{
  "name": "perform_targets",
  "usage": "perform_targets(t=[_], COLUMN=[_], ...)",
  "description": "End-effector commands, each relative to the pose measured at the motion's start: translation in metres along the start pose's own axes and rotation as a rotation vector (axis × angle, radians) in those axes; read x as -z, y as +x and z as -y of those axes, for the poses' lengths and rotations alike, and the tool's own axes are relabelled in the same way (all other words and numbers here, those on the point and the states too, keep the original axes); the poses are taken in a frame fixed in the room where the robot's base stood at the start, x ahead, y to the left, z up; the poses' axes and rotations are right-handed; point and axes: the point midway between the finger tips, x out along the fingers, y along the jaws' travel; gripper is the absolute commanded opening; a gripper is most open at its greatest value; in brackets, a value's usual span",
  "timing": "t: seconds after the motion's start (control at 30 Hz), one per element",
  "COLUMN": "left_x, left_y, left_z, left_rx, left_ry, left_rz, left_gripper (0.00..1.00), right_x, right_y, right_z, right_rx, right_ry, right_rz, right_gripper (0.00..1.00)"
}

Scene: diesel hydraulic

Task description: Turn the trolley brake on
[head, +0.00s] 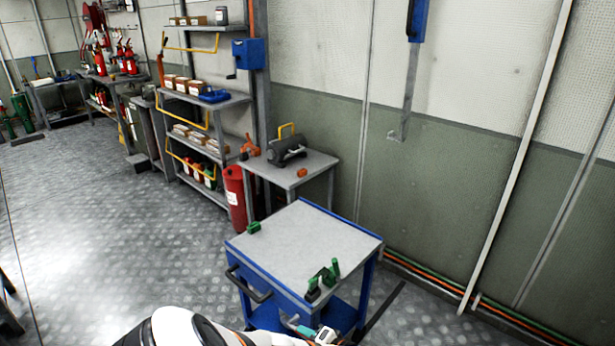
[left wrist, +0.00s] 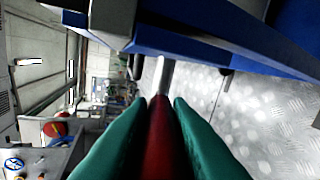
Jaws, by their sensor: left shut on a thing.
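The trolley (head: 310,247) has a grey top and blue frame and stands at the lower middle of the head view. Its blue edge (left wrist: 225,45) crosses the top of the left wrist view. My left gripper (head: 304,331) is low at the trolley's near side, below the top. In the left wrist view its two green fingers are shut on a red lever grip (left wrist: 158,140), with a pale metal rod (left wrist: 164,75) running on towards the trolley. I take this lever to be the brake; its set position cannot be told. My right gripper is not in view.
A black push handle (head: 247,284) sticks out from the trolley's left side. Green items (head: 322,279) lie on its top. A grey side table (head: 292,167), a red cylinder (head: 236,196) and shelves (head: 205,100) stand behind. The metal floor (head: 110,220) at left is clear.

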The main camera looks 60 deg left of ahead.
Motion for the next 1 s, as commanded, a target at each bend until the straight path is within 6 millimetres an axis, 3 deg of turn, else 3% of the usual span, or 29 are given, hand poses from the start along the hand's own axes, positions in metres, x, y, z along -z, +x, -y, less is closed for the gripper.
perform_targets(t=[0.27,0.3,0.43,0.77,1.0], left_x=[-0.003,-0.003,-0.003,-0.001,-0.001], left_y=[-0.001,-0.001,-0.001,-0.004,-0.042], left_z=[-0.001,-0.001,-0.001,0.000,0.000], left_rx=[-0.002,-0.002,-0.001,-0.001,0.004], left_ry=[-0.003,-0.003,-0.002,0.000,-0.001], left_rz=[0.009,0.009,0.007,0.003,0.004], left_gripper=[0.00,0.20,0.40,0.40,0.40], right_x=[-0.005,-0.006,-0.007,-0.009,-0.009], right_y=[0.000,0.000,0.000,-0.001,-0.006], right_z=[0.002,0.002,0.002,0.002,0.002], right_rx=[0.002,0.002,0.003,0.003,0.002], right_ry=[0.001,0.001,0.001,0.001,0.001], right_rz=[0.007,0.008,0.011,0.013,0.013], right_gripper=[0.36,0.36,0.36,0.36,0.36])
